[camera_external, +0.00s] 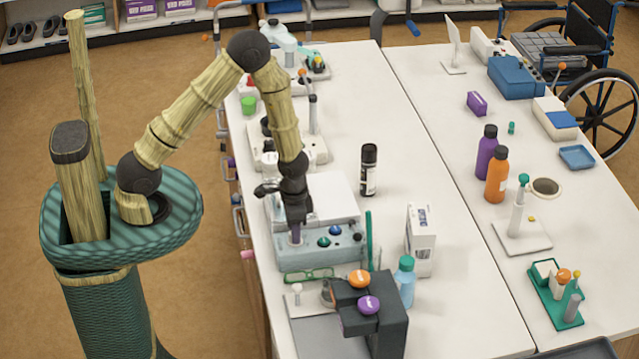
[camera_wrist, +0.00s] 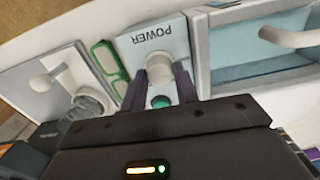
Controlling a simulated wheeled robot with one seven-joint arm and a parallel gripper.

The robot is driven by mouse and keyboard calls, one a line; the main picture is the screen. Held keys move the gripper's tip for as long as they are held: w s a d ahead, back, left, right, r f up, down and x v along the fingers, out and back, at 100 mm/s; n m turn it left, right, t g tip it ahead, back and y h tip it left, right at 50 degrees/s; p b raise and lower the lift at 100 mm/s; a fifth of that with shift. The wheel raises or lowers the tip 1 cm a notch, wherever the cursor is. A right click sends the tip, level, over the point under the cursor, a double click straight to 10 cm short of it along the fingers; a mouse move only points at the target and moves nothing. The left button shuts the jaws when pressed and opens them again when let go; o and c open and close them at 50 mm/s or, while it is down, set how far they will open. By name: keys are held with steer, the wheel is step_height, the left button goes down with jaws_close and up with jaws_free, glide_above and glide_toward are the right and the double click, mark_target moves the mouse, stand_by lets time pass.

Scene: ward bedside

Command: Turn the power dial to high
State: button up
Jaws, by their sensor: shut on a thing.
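The device with the power dial is a white-topped box (camera_external: 315,190) with a pale blue-grey front panel (camera_external: 347,250), on the left table in the external view. The panel shows the word POWER upside down (camera_wrist: 160,33) in the wrist view. The power dial (camera_wrist: 159,68) is a pale round knob just below that word. My gripper (camera_external: 296,238) reaches straight down onto the panel's left end. Its purple fingers (camera_wrist: 159,85) stand on both sides of the dial and are shut on it. The dial's pointer and setting marks cannot be made out. A teal knob (camera_wrist: 161,101) sits beside it, between the fingers.
Green glasses (camera_external: 309,275) lie close in front of the panel. A dark stand with orange and purple knobs (camera_external: 372,310) is nearer the camera. A white carton (camera_external: 420,240), a blue bottle (camera_external: 404,280) and a black spray can (camera_external: 369,170) stand to the right.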

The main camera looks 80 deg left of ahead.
steer(key=m, duration=0.5)
steer(key=shift+w+r+m+p, duration=0.1)
steer(key=shift+m+p, duration=0.2)
steer(key=shift+p, duration=0.1)
steer(key=m+p, duration=0.1)
steer(key=m, duration=0.3)
steer(key=shift+m, duration=0.3)
steer(key=m+p, duration=0.1)
steer(key=m, duration=0.4)
steer(key=m+p, duration=0.1)
steer(key=m, duration=0.4)
steer(key=o, duration=1)
